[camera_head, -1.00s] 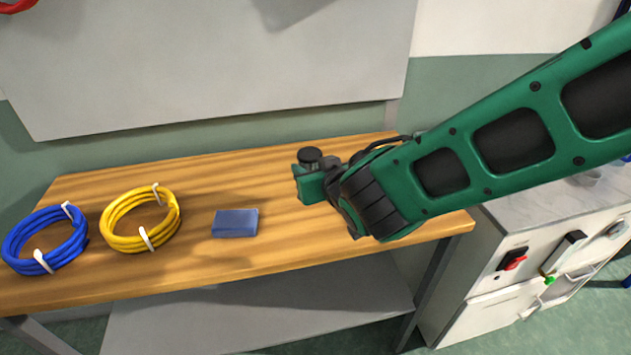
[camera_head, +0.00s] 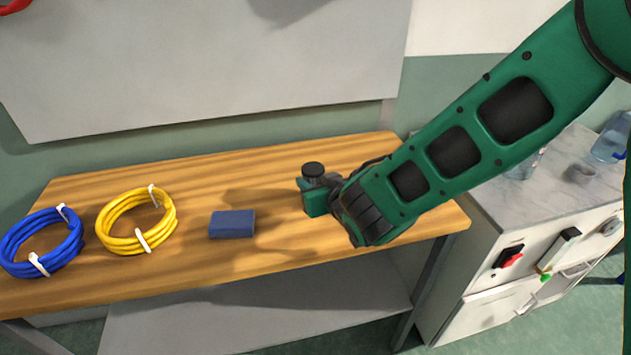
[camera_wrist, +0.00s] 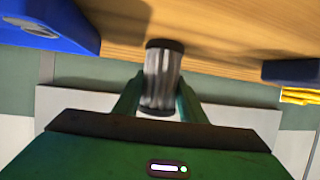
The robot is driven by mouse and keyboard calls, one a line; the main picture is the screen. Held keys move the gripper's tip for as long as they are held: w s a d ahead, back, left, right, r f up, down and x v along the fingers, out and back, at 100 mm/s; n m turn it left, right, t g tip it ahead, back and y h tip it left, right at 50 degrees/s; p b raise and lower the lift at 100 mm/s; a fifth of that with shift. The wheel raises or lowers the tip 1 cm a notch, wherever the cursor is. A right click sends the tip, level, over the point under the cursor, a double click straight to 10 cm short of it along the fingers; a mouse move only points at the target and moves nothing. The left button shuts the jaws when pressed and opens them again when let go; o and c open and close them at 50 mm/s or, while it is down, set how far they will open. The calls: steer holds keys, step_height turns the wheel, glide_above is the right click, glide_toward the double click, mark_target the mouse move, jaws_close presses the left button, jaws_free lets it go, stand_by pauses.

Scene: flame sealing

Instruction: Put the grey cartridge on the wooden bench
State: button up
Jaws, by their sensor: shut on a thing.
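The grey cartridge (camera_wrist: 159,78), a metallic cylinder with dark ends, is held upright between the green fingers of my gripper (camera_wrist: 158,92). In the head view its dark top (camera_head: 313,169) sticks up above my gripper (camera_head: 315,194); the fingers hide the rest. My gripper is shut on it over the right half of the wooden bench (camera_head: 270,165). The cartridge is low over the wood, and I cannot tell whether its lower end touches.
A dark blue block (camera_head: 232,224) lies left of my gripper. Yellow (camera_head: 137,220) and blue (camera_head: 42,243) coils lie further left. A large blue object (camera_wrist: 50,28) is close by in the wrist view. A white cabinet (camera_head: 525,215) stands right. Bare wood surrounds the block.

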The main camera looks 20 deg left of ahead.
steer(key=o, duration=1.1)
steer(key=shift+f, duration=0.1)
steer(key=v, duration=1.2)
steer(key=shift+w+r, duration=0.1)
steer(key=shift+r, duration=0.1)
